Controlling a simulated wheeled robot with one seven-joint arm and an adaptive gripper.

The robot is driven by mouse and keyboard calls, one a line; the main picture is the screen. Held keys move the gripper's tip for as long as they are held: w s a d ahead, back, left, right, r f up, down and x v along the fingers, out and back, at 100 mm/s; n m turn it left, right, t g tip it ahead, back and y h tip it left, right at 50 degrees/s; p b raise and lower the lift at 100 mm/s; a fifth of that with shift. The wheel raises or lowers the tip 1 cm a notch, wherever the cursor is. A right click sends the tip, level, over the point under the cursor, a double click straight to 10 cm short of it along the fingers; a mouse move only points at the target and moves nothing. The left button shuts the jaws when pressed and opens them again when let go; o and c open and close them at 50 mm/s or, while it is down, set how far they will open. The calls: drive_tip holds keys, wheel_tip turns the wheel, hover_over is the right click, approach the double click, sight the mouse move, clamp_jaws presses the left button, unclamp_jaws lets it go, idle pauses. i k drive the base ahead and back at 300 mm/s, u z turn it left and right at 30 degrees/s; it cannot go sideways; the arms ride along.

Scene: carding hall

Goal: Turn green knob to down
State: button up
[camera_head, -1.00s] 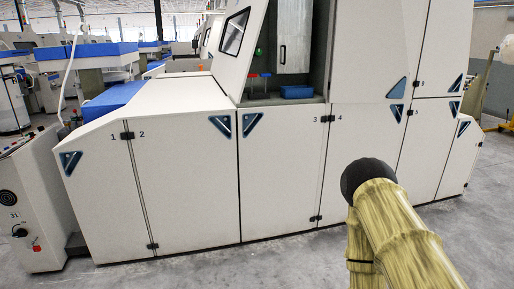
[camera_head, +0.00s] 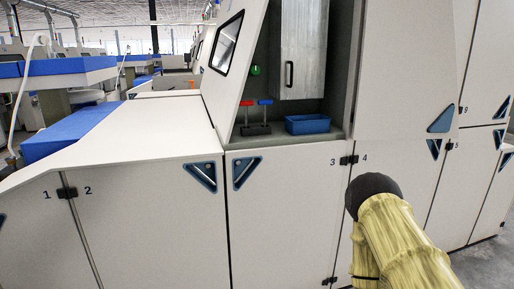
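The green knob (camera_head: 256,70) is small and round, on the back wall of the open recess in the white machine. It is left of the grey metal box and above the red and blue levers. A small light mark shows on it, but its pointing direction is too small to tell. My arm, in a yellowish sleeve with a dark rounded end, reaches in from the lower right, in front of the lower panels and well away from the knob. My gripper's fingers do not show.
In the recess stand a red-topped lever (camera_head: 246,104), a blue-topped lever (camera_head: 265,103), a blue bin (camera_head: 307,124) and a grey metal box (camera_head: 303,50) with a dark handle. The machine's white lower panels (camera_head: 280,210) stand in front. Grey floor shows at the lower right.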

sight(255, 70)
drive_tip(key=u, duration=0.25)
drive_tip(key=i, duration=1.4)
drive_tip(key=z, duration=0.35)
